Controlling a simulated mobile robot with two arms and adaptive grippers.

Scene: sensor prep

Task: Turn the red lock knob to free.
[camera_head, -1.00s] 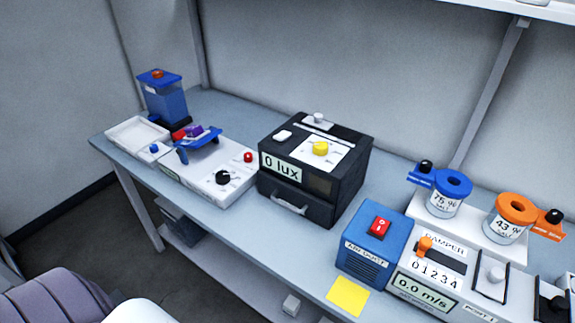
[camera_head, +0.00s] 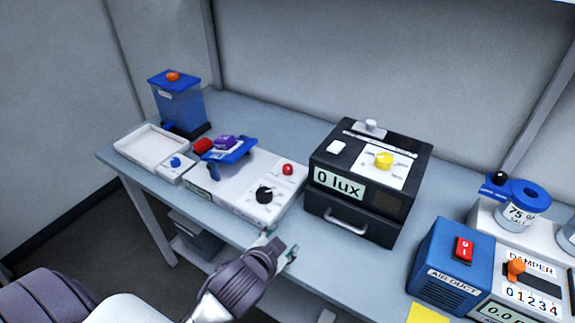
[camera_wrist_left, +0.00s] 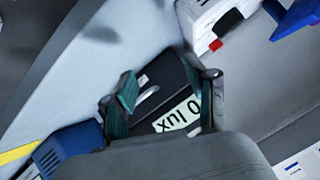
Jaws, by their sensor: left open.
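A white instrument (camera_head: 235,195) stands on the bench at the left. A small red knob (camera_head: 287,169) is at its right end, beside a black dial (camera_head: 264,194). A larger red part (camera_head: 203,146) is at its back left, by the blue tilted platform (camera_head: 229,151); I cannot tell which is the lock knob. A red knob (camera_wrist_left: 215,45) also shows in the left wrist view. My left gripper (camera_head: 281,246) is open and empty, in front of the bench edge, nearer than the white instrument. My right gripper is not in view.
A black box (camera_head: 329,211) reading 0 lux, with a front handle, stands right of the white instrument. A white tray (camera_head: 122,147) and a blue container (camera_head: 180,107) are at the left end. A blue box (camera_head: 437,262) with a red switch is at the right.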

